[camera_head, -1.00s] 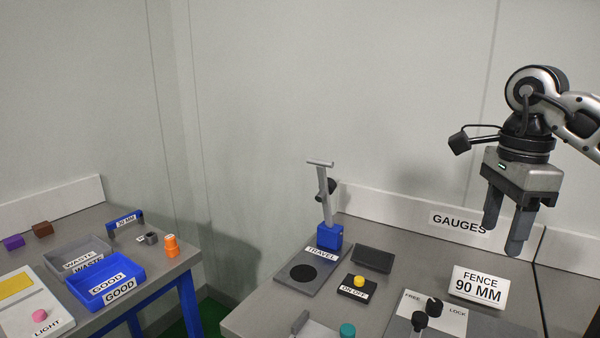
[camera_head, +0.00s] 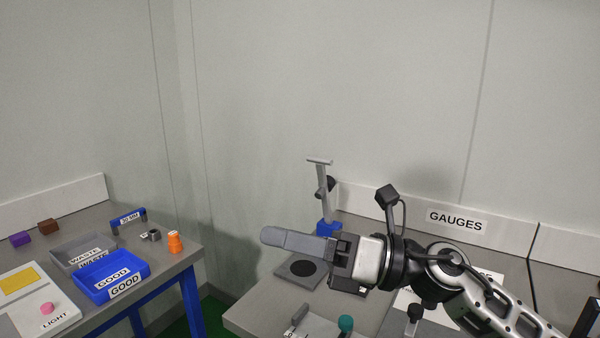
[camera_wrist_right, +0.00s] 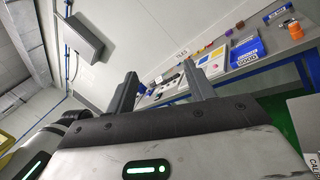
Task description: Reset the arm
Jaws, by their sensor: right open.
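My right gripper (camera_head: 265,238) reaches in from the right above the gauge bench in the head view, its fingers pointing left. In the right wrist view its two fingers (camera_wrist_right: 160,88) stand apart with nothing between them. It is open and empty. My left gripper is not in view.
A blue-based stand (camera_head: 328,228) rises just behind my gripper. A teal knob (camera_head: 345,323) and a black knob (camera_head: 414,313) are below the arm. The left table holds a blue GOOD tray (camera_head: 146,270), a grey WASTE tray (camera_head: 56,254) and an orange piece (camera_head: 175,242).

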